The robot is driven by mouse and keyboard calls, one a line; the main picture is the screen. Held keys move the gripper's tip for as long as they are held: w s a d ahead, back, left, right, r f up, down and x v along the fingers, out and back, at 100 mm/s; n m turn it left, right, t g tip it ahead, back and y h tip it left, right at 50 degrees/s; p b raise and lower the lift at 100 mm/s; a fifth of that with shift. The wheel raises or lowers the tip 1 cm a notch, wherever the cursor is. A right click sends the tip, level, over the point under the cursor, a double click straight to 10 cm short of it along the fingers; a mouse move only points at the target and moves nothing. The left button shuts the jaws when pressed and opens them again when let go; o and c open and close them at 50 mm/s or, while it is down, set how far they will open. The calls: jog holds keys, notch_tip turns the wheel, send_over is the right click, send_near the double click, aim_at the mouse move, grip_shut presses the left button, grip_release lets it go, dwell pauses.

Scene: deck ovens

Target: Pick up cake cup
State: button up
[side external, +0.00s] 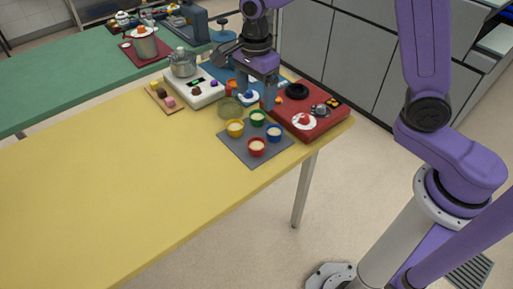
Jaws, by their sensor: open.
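Small round cups with pale filling stand on a grey mat (233,145) near the table's right end: a yellow cup (235,130), a green cup (257,119), a blue cup (273,134) and a red cup (256,148). Which one is the cake cup I cannot tell. My gripper (268,104) points down just behind the mat, close to the green cup and the red appliance. It is open; its fingertips are small and partly lost against the objects behind. No cup is seen between them.
A red appliance (325,122) with a white plate and black ring stands right of the mat. A white appliance (205,98) with a metal pot (183,62) and a wooden board (160,100) stand left. The yellow table (100,190) is bare at front left.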

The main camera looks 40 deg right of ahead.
send_over(257, 140)
jog(key=s+a, duration=0.2)
notch_tip(257, 140, down, 12)
jog(key=shift+w+f, duration=0.1)
jog(key=shift+w+d+f, duration=0.1)
jog(key=shift+d+f, duration=0.05)
jog(key=shift+f, duration=1.15)
jog(key=shift+d+f, duration=0.1)
jog(key=shift+f, duration=1.2)
jog(key=shift+c, duration=0.4)
jog(key=c, duration=1)
